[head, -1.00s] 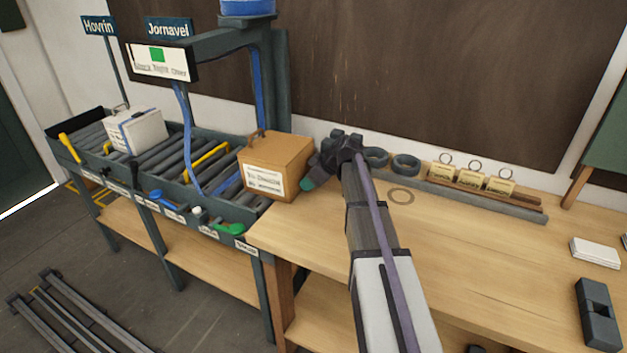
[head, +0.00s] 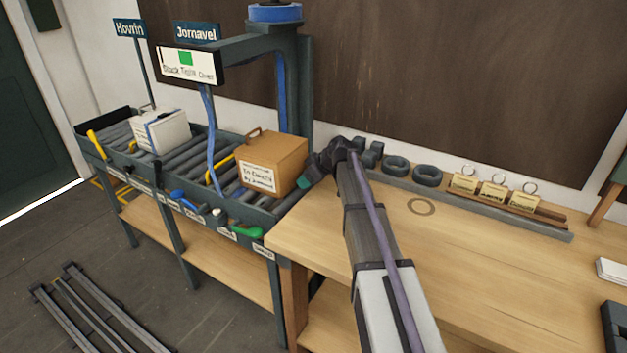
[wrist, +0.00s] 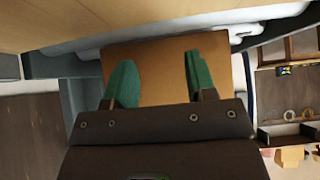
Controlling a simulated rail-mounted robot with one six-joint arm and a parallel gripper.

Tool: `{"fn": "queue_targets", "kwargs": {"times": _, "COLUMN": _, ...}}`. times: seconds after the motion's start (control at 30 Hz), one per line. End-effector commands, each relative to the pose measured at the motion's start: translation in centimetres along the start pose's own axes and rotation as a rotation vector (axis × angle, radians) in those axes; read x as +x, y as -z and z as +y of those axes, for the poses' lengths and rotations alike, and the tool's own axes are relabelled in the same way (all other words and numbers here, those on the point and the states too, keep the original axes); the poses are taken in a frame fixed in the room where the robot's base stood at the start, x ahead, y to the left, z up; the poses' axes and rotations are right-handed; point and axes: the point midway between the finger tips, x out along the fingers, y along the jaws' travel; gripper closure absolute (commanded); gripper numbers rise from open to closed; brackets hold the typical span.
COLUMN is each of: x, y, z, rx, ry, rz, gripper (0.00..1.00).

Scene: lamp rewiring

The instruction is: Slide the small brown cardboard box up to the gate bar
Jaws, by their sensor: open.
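The small brown cardboard box (head: 272,165), with a white label and a handle on top, sits upright on the right end of the roller conveyor. My gripper (head: 303,183) is at its right side, low and close against it. In the wrist view the green fingertips (wrist: 162,80) stand apart in front of the box's tan face (wrist: 155,62), with nothing between them; contact is hard to tell. A yellow bar (head: 221,168) across the rollers just left of the box may be the gate bar. Whether the box touches it is unclear.
A white box (head: 160,131) stands farther left on the rollers (head: 180,160). A blue handle (head: 185,199) and a green handle (head: 246,231) lie along the front rail. A dark post with an overhead arm rises behind the box. The wooden bench (head: 350,235) is mostly clear.

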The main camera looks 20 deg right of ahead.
Motion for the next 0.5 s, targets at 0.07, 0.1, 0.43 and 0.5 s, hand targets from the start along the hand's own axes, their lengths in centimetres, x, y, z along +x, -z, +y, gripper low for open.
{"fn": "queue_targets", "kwargs": {"times": 0.07, "x": 0.8, "y": 0.9, "z": 0.1, "rx": -0.001, "ry": 0.000, "rz": 0.000, "gripper": 0.49}}
{"fn": "queue_targets", "kwargs": {"times": 0.1, "x": 1.2, "y": 1.4, "z": 0.1, "rx": -0.001, "ry": 0.000, "rz": 0.000, "gripper": 0.49}}
{"fn": "queue_targets", "kwargs": {"times": 0.43, "x": 3.1, "y": 3.7, "z": 0.0, "rx": 0.001, "ry": 0.000, "rz": 0.000, "gripper": 0.49}}
{"fn": "queue_targets", "kwargs": {"times": 0.5, "x": 3.1, "y": 3.7, "z": 0.0, "rx": 0.001, "ry": 0.000, "rz": 0.000, "gripper": 0.49}}
